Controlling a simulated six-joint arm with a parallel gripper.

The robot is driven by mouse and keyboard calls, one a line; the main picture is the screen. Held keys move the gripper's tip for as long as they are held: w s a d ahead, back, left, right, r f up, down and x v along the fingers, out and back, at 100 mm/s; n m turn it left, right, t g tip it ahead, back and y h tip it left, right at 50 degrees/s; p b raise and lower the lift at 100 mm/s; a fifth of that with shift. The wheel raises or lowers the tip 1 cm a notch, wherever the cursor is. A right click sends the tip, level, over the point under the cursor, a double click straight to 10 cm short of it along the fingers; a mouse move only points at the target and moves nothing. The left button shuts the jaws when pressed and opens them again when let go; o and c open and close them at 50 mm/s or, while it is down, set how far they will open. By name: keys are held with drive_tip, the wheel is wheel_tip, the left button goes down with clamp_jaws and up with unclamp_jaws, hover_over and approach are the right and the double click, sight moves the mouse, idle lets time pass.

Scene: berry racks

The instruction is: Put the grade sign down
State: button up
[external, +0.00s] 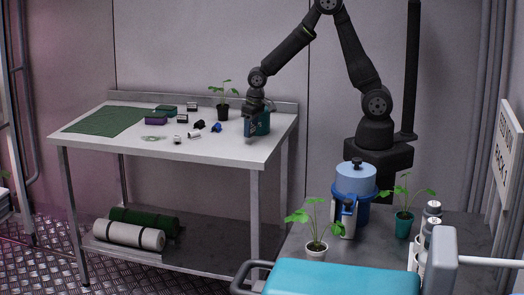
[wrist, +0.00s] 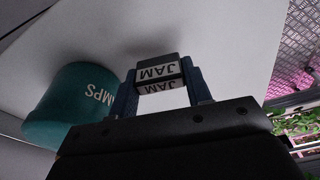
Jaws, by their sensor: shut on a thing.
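The grade sign (wrist: 160,72) is a small dark block with white faces reading "JAM", upside down in the wrist view. My gripper (wrist: 162,85) is shut on it, with one blue finger on each side. In the external view my gripper (external: 252,128) is low over the right end of the white table (external: 225,148), pointing down. The sign cannot be made out there. I cannot tell whether it touches the tabletop.
A teal container (wrist: 72,108) with partly hidden lettering stands close beside my gripper; it also shows in the external view (external: 265,122). A potted seedling (external: 222,110), a purple box (external: 155,118), a green mat (external: 103,121) and several small items lie left. The front right tabletop is clear.

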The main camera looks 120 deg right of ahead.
wheel_tip(320, 180, up, 7)
drive_tip(key=shift+f, duration=0.1)
drive_tip(key=shift+w, duration=0.1)
drive_tip(key=w+a+n, duration=0.7)
drive_tip(key=w+a, duration=0.5)
drive_tip(key=n+y, duration=0.3)
drive_tip(key=n, duration=1.5)
hover_over(304, 241)
drive_tip(key=d, duration=0.1)
wheel_tip(304, 241, down, 7)
drive_tip(key=shift+s+d+f, duration=0.1)
drive_tip(key=shift+d, duration=0.05)
drive_tip(key=shift+a+f+m, duration=0.3)
drive_tip(key=shift+a, duration=0.05)
drive_tip(key=shift+f, duration=1.9)
